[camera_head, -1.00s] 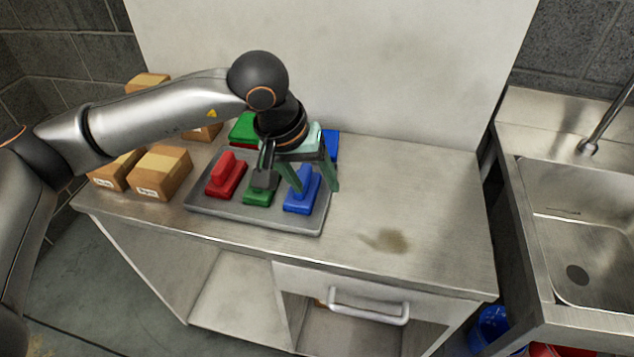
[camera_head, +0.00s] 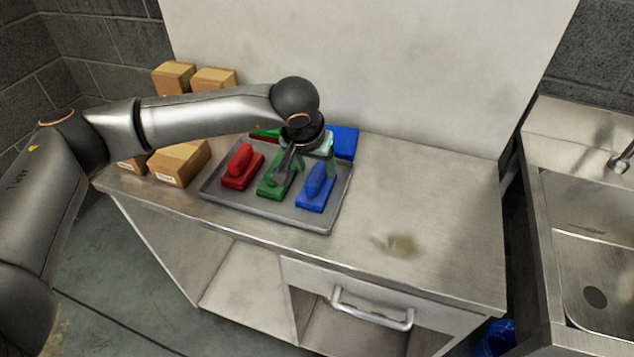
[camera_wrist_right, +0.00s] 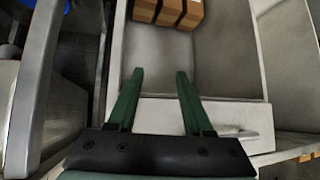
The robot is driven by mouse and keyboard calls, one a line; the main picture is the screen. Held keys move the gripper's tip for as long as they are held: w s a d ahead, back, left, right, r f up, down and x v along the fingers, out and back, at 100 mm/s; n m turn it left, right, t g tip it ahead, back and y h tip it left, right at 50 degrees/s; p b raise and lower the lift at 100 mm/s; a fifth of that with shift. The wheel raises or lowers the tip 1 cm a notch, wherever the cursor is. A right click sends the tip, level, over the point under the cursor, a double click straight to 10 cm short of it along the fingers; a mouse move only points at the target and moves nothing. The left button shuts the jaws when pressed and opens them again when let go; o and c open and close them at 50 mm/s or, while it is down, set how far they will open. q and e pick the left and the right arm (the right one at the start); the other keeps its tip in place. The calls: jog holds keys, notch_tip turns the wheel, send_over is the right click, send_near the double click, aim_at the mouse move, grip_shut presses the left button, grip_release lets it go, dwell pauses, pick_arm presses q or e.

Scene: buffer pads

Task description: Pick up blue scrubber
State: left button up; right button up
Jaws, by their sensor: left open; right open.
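The blue scrubber (camera_head: 312,197) stands on the front right of a grey tray (camera_head: 268,211) on the steel counter, its raised handle upward. A green scrubber (camera_head: 270,190) and a red scrubber (camera_head: 240,168) stand left of it. My left gripper (camera_head: 308,167) is open, pointing down at the blue scrubber's rear side. Whether its fingers are around the handle or behind it, I cannot tell. My right gripper (camera_wrist_right: 160,75) is open and empty in the right wrist view, facing the cabinet front, away from the tray.
A blue pad (camera_head: 346,142) and a partly hidden green one (camera_head: 264,133) are at the tray's back. Cardboard boxes (camera_head: 180,163) stand left of the tray. The counter right of it is clear except for a stain (camera_head: 396,245). A sink (camera_head: 590,230) stands at right.

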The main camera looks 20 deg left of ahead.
aim_at(317, 172)
pick_arm(q)
jog(key=x, duration=0.3)
jog(key=shift+w+f, duration=0.15)
jog(key=shift+f, duration=0.1)
jog(key=shift+a, duration=0.1)
grip_shut()
dwell(0.4)
